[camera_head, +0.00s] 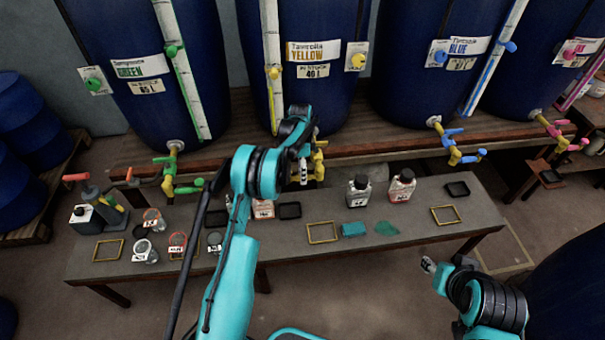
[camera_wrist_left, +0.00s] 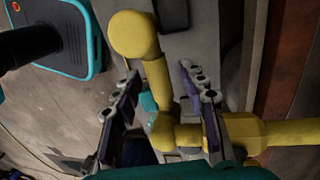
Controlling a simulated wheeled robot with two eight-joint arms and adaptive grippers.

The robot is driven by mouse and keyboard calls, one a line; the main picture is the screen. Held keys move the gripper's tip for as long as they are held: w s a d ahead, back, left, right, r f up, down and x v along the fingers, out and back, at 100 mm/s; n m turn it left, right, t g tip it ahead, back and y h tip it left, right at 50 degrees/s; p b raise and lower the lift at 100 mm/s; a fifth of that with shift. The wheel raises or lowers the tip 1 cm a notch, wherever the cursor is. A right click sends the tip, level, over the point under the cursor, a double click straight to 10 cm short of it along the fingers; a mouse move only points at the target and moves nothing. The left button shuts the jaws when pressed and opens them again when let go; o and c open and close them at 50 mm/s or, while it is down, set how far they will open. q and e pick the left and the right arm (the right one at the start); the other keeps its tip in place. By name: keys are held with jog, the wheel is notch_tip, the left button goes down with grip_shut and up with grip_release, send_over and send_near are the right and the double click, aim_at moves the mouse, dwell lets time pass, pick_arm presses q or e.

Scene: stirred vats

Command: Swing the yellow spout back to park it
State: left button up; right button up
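The yellow spout (camera_head: 319,160) hangs at the front of the blue vat labelled yellow and is partly hidden behind my left arm. In the left wrist view the yellow spout (camera_wrist_left: 158,85) is a jointed pipe with a rounded end, running on to a thicker yellow body at the right. My left gripper (camera_head: 303,178) is at the spout. In the left wrist view its fingers (camera_wrist_left: 162,105) are apart, with part of the spout showing between them; I cannot tell whether they touch it. My right gripper (camera_head: 430,265) is low at the right, away from the spout; its fingers are too small to read.
The grey bench (camera_head: 400,228) below holds bottles (camera_head: 358,190), jars (camera_head: 146,252), black trays (camera_head: 290,211) and yellow frames (camera_head: 321,233). Open floor lies in front of it.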

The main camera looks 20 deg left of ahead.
pick_arm(q)
jog(key=shift+r, duration=0.1)
notch_tip(320, 180, up, 12)
jog(key=w+a, duration=0.1)
jog(key=w, duration=0.1)
jog(key=shift+f, duration=0.2)
dwell(0.5)
jog(key=s+d+r+n+t, duration=0.2)
jog(key=s+d+r+n, duration=0.1)
jog(key=s+r, duration=0.55)
jog(key=s+d+r+n+t, duration=0.3)
jog(key=s+r+n, duration=0.1)
jog(key=s+r, duration=0.5)
jog(key=s+d+f+n+t, duration=0.1)
jog(key=s+f+n+t, duration=0.1)
jog(key=s, duration=0.7)
jog(key=s+d+f+n+t+y, duration=0.1)
jog(key=s+f+n+t, duration=0.1)
jog(key=s, duration=0.7)
jog(key=shift+s+d+f+n, duration=0.4)
jog(key=shift+f+n, duration=0.2)
jog(key=shift+n, duration=0.3)
